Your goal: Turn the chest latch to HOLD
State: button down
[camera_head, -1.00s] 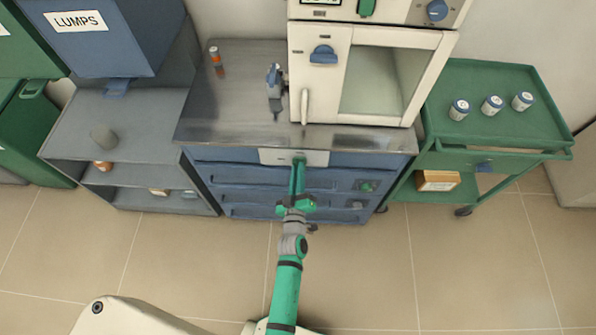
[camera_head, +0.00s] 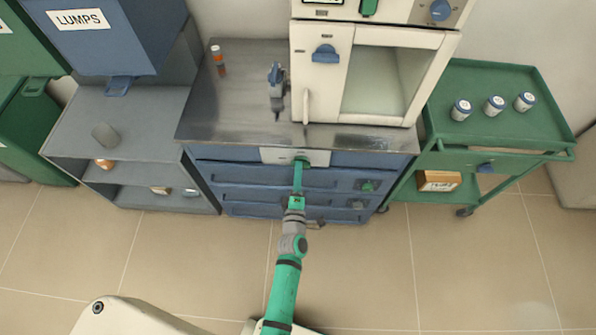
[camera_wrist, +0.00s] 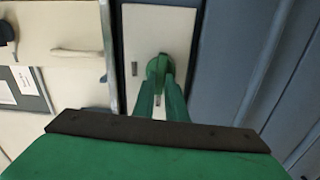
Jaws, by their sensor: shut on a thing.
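The blue drawer chest (camera_head: 240,176) stands under the furnace. A cream plate (camera_head: 272,155) on its upper front carries the chest latch, a small green knob (camera_head: 303,160). My gripper (camera_head: 300,166) reaches up to this knob from the front. In the wrist view the cream plate (camera_wrist: 185,22) fills the middle, with a small dark mark left of the latch knob (camera_wrist: 158,66). My gripper's green fingers (camera_wrist: 160,88) are closed on the knob. No HOLD lettering is readable, and the fingers hide part of the knob.
The cream furnace (camera_head: 322,88) with its blue knob and handle stands on the chest's metal top (camera_head: 240,115). A grey shelf unit (camera_head: 70,135) is at left, a green trolley (camera_head: 490,135) with several jars at right. The floor in front is clear.

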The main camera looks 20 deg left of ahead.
jog(key=shift+s+a+f+n, duration=0.1)
jog(key=shift+n, duration=0.5)
jog(key=c, duration=1.8)
grip_release()
jog(key=v, duration=1)
jog(key=shift+s, duration=0.4)
